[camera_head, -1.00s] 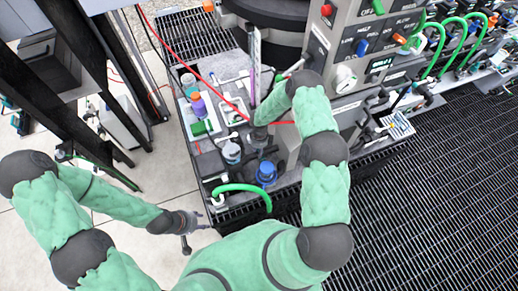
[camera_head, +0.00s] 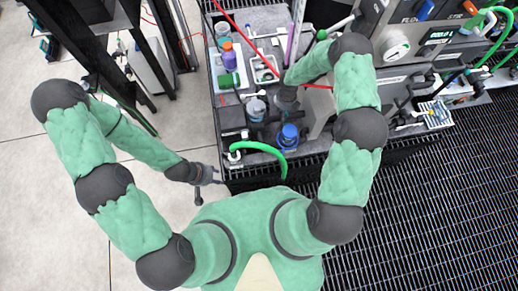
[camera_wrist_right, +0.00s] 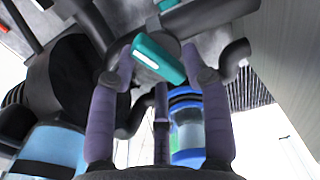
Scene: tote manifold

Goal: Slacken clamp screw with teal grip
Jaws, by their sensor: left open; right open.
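The teal grip (camera_wrist_right: 158,58) of the clamp screw shows in the right wrist view as a short slanted bar with a pale stripe. It lies between the fingertips of my right gripper (camera_wrist_right: 158,62), which is open; I cannot tell whether a finger touches it. In the head view my right gripper (camera_head: 287,100) is low over the bench, and the teal grip is hidden there by my arm and hand. My left gripper (camera_head: 208,174) is open and empty, beside the near left corner of the bench.
A blue-capped part (camera_head: 289,135) and a green hose (camera_head: 262,147) stand at the bench front. A tray of bottles (camera_head: 214,62) is at left. A red line (camera_head: 238,32) crosses above. A control panel (camera_head: 420,45) rises at right. Clear floor (camera_head: 150,225) lies at left.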

